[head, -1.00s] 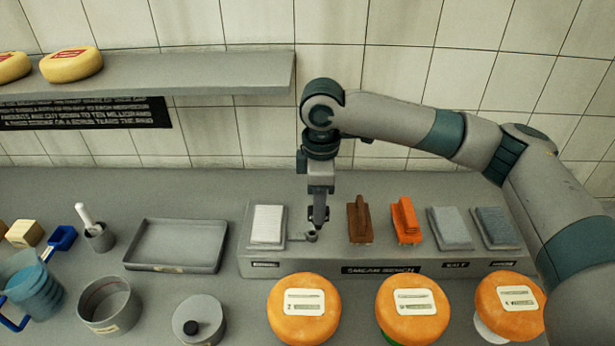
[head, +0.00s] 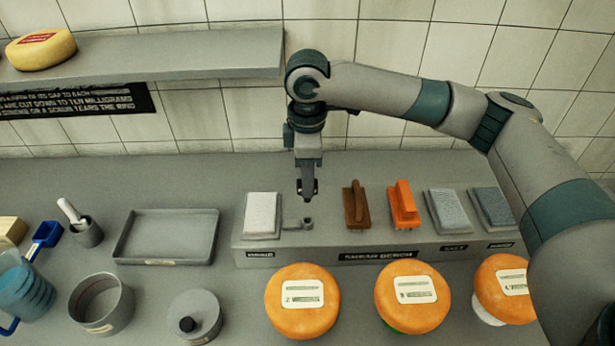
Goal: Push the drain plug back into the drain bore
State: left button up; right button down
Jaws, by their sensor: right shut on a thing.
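My right gripper (head: 307,192) points down above the raised grey bench, between the white pad and the brown brush. It is shut on a small dark thing, taken to be the drain plug, which is mostly hidden between the fingers. Just below the fingertips, a small grey ring-like fitting (head: 307,222) stands on the bench beside the white pad; it looks like the drain bore. A small gap shows between the fingertips and this fitting. Whether its hole is empty is too small to tell. My left gripper is not in view.
The bench (head: 300,252) also carries a white pad (head: 261,215), a brown brush (head: 356,205), an orange brush (head: 403,205) and grey pads (head: 447,210). Orange cheese wheels (head: 302,300) stand in front. A grey tray (head: 167,237) lies left. A shelf (head: 180,55) is behind.

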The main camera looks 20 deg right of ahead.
aim_at(308, 201)
jog(key=shift+r, duration=0.15)
jog(key=shift+s+f, duration=0.1)
jog(key=shift+f, duration=0.5)
pick_arm(q)
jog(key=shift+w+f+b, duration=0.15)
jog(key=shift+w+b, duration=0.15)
jog(key=shift+b, duration=0.1)
pick_arm(e)
jog(key=shift+f, duration=2.4)
pick_arm(q)
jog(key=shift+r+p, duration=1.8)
jog(key=shift+p, duration=0.05)
pick_arm(e)
jog(key=shift+f, duration=1.65)
jog(key=c, duration=1.6)
grip_release()
jog(key=shift+r, duration=0.1)
